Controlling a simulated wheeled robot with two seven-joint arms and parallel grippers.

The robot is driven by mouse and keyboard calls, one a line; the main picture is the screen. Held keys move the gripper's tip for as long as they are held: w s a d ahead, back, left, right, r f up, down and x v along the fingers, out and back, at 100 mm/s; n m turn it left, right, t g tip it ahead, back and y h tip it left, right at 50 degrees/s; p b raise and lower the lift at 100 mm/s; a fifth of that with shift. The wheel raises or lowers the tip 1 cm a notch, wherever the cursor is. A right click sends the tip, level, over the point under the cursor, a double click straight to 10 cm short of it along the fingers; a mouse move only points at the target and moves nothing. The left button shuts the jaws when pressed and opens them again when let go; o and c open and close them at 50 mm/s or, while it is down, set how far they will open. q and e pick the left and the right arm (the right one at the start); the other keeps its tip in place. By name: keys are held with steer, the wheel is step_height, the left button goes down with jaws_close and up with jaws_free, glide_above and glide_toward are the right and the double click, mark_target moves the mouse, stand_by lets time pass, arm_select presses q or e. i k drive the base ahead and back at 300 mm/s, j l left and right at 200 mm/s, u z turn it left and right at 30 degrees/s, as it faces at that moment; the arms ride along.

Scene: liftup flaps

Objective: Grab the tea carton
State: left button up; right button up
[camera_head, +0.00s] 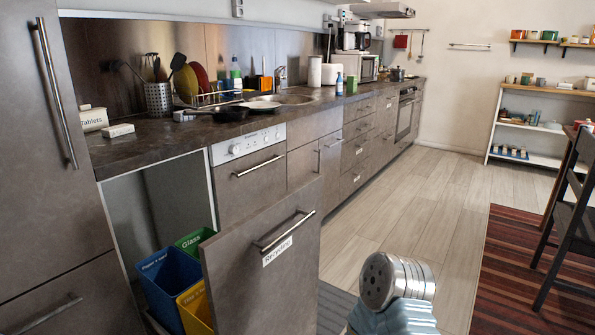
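No carton has a label I can read as tea. A small green box (351,84) stands upright on the dark counter, at the far part of the worktop; I cannot tell whether it is the tea carton. A blue-and-white bottle (339,84) stands just left of it. Neither gripper's fingers show in the head view, and nothing is seen held.
The recycling drawer (268,262) stands pulled out at the front, with blue (170,285), green (192,241) and yellow (196,306) bins behind its front. A dark chair (571,225) stands at the right edge. The wooden floor (400,190) between is clear.

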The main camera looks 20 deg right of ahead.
mark_target(351, 80)
steer(key=k+l, duration=0.1)
steer(key=l, duration=0.25)
steer(key=l+u, duration=0.15)
steer(key=l, duration=0.2)
steer(key=k+l, duration=0.15)
steer(key=l, duration=0.15)
steer(key=i+l+z, duration=0.1)
steer(key=l, duration=0.3)
steer(key=i+l, duration=0.15)
steer(key=l, duration=0.3)
steer(key=i+l+z, duration=0.15)
steer(key=l, duration=0.25)
steer(key=i+l+z, duration=0.25)
steer(key=i+l, duration=0.5)
steer(key=i+l+u, duration=0.15)
steer(key=i+l, duration=0.55)
steer(key=i+l+u, duration=0.2)
steer(key=i+l, duration=0.45)
steer(key=l, duration=0.1)
